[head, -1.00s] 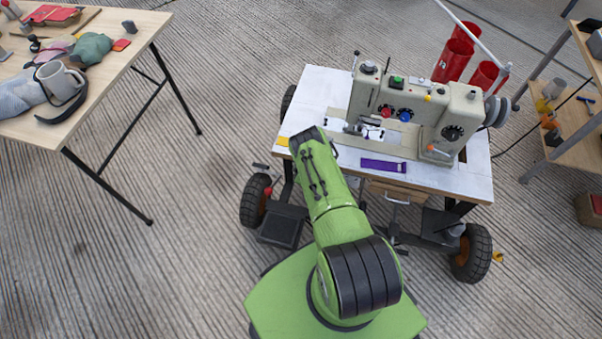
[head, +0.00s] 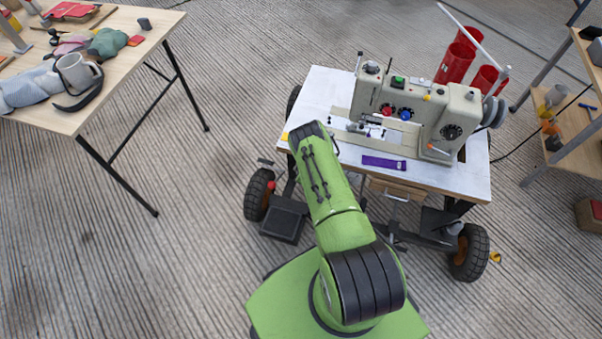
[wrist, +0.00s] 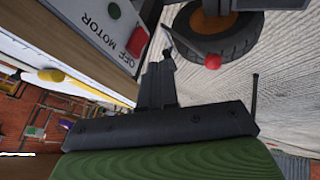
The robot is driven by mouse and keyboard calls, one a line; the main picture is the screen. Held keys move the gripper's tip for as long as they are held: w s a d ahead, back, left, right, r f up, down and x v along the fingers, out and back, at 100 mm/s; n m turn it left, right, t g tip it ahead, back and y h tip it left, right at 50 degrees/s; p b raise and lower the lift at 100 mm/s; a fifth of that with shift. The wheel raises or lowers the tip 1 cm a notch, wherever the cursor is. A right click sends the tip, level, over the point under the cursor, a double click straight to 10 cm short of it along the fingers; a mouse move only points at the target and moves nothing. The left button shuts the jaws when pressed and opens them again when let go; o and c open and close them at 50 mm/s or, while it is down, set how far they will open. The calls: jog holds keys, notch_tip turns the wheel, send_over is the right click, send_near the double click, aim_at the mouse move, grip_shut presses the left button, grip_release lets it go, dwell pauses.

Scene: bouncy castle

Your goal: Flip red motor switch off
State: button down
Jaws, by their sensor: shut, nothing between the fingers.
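In the wrist view, a pale switch panel (wrist: 97,22) on the side of the wooden table edge carries the words OFF and MOTOR. A red switch (wrist: 137,41) sits beside OFF, and a green button (wrist: 114,10) is farther along. My gripper (wrist: 167,52) is shut and empty, its tips just right of the red switch in the picture. I cannot tell whether they touch it. In the head view, my arm's end is over the left front corner of the sewing table (head: 325,85); the switch panel and fingers are hidden there.
A sewing machine (head: 425,115) and a purple strip (head: 384,163) are on the table. A red ball knob (wrist: 212,61) stands near a wheel (wrist: 215,30), right of my fingers. A cluttered wooden table (head: 130,45) is at left, a shelf (head: 565,140) at right.

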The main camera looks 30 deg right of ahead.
jog(key=p+v, duration=0.3)
jog(key=v, duration=0.4)
jog(key=shift+w+d+r, duration=0.15)
jog(key=shift+d+r, duration=0.25)
jog(key=shift+d, duration=0.05)
